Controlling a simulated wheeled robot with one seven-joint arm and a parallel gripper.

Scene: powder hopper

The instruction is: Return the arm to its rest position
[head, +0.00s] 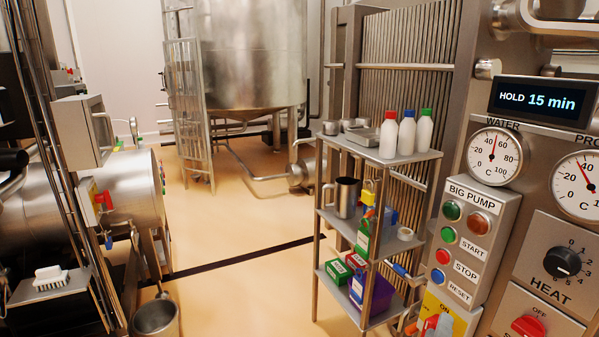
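I cannot make out my gripper in the head view. No part that I can surely call my arm shows either. Dark shapes at the left edge are cut off by the frame, and I cannot tell what they belong to.
A shelf rack (382,157) with bottles, a steel jug (346,197) and boxes stands right of centre. The control panel (510,234) fills the right side. Steel machinery (130,190) and a bucket (156,318) are at left, a large tank (252,60) behind. Open floor (235,220) lies between.

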